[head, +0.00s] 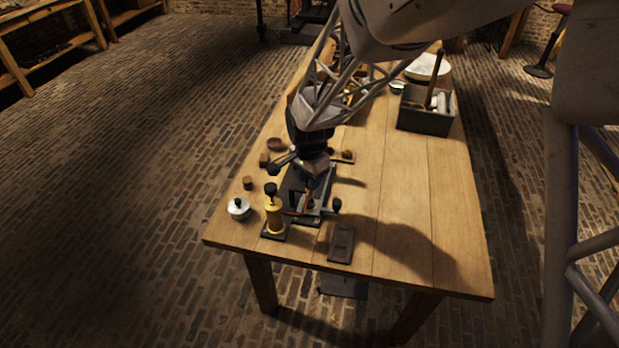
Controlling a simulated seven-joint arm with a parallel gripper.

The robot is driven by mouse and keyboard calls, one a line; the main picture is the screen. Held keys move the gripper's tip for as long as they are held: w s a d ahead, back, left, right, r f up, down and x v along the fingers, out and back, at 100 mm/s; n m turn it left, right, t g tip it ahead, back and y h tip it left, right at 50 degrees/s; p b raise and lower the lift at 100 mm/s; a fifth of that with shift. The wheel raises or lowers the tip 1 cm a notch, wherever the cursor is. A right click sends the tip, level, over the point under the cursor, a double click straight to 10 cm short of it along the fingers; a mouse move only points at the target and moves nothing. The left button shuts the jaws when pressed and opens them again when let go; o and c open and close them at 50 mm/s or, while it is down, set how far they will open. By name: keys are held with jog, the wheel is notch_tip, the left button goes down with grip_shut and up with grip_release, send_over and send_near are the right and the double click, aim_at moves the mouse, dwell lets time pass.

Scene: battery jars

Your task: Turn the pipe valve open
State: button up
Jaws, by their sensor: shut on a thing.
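My gripper (313,181) points down over a dark fixture (297,205) near the front left of the table. It is shut on a small part there, which I take to be the pipe valve (308,199), a reddish-brown piece. The fingertips and most of the valve are small and partly hidden by the gripper, so the handle's angle cannot be told. Black knobs stick out on both sides of the fixture. A yellow cylinder (274,215) with a black top stands upright on a dark base just left of the fixture's front end.
A white lidded pot (239,208) stands near the table's left edge, with small brown pieces (248,183) behind it. A dark flat block (341,244) lies in front. A grey box (425,122) holding tools stands at the back right. The table's right side (420,190) is clear.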

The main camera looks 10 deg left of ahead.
dwell(0.4)
jog(key=o, duration=0.9)
jog(key=shift+r, duration=0.1)
jog(key=shift+r, duration=3.8)
jog(key=shift+d, duration=0.1)
